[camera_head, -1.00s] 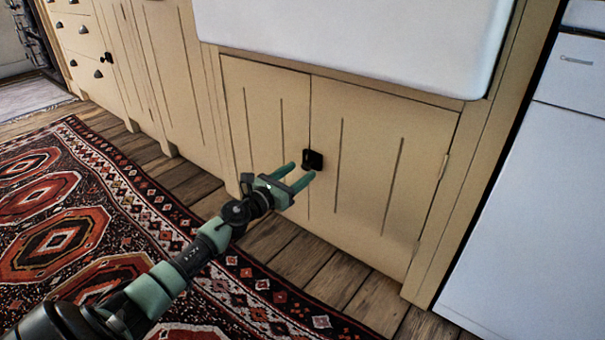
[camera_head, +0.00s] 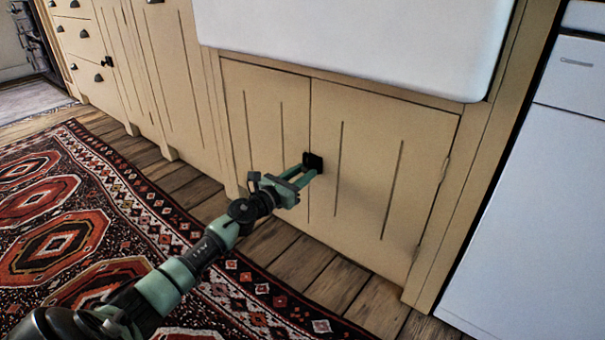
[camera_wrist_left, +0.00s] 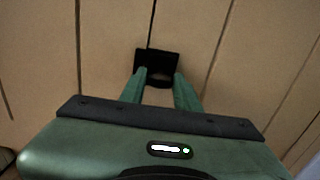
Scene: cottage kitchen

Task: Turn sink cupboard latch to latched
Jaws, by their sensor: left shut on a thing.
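The sink cupboard (camera_head: 375,175) has two closed cream doors below the white sink. Its black latch (camera_head: 313,161) sits at the seam between the doors, near mid-height. It also shows in the left wrist view (camera_wrist_left: 157,62) as a dark plate with a rounded lower part. My left gripper (camera_head: 308,170) is at the latch, with its green fingers shut on it. In the left wrist view the fingertips (camera_wrist_left: 159,76) lie on either side of the latch's lower part. The fingers hide part of the latch, and I cannot tell its exact turn. My right gripper is not in view.
The white sink (camera_head: 350,40) overhangs the doors. A white appliance (camera_head: 540,200) stands to the right. A patterned red rug (camera_head: 90,220) covers the wooden floor (camera_head: 345,285) at the left. More cream cabinets (camera_head: 165,75) run to the left.

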